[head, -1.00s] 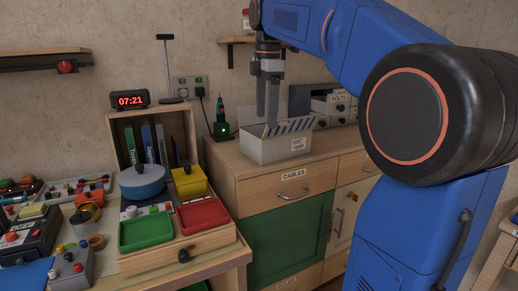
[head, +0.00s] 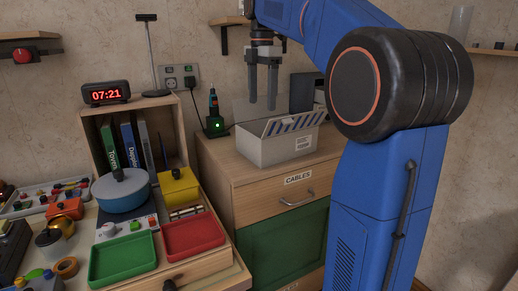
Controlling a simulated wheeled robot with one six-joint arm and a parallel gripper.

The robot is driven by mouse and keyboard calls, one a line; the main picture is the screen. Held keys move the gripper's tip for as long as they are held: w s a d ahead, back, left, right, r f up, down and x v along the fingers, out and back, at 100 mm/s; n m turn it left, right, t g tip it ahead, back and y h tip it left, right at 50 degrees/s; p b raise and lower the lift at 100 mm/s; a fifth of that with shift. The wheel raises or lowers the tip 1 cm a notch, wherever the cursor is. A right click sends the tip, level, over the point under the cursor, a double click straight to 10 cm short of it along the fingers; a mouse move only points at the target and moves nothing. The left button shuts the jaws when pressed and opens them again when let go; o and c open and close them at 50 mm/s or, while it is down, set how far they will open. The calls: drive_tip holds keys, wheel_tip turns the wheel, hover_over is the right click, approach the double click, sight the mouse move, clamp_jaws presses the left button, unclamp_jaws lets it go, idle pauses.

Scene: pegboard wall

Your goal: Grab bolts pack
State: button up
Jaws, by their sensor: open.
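No bolts pack can be made out. An open cardboard box (head: 275,148) with blue-and-white striped flaps stands on the wooden cabinet; its inside is hidden by its front wall and flap. My gripper (head: 262,105) points down above the box's back left part. Its two fingers are apart with nothing visible between them. The drawer unit labelled BOLTS, seen earlier, is now mostly or wholly hidden behind my arm.
The cabinet has a CABLES drawer (head: 290,192) and a green door (head: 285,250). A screwdriver-like tool in a black stand (head: 215,122) is left of the box. Further left are a clock (head: 106,93), a blue pot (head: 122,192), and green (head: 123,259) and red (head: 193,235) trays.

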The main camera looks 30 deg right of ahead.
wheel_tip(320, 180, down, 8)
drive_tip(key=shift+f, duration=0.1)
drive_tip(key=shift+a+f, duration=0.25)
drive_tip(key=shift+f, duration=1.05)
drive_tip(key=shift+a+f, duration=0.2)
drive_tip(key=shift+f, duration=1.1)
drive_tip(key=c, duration=1.2)
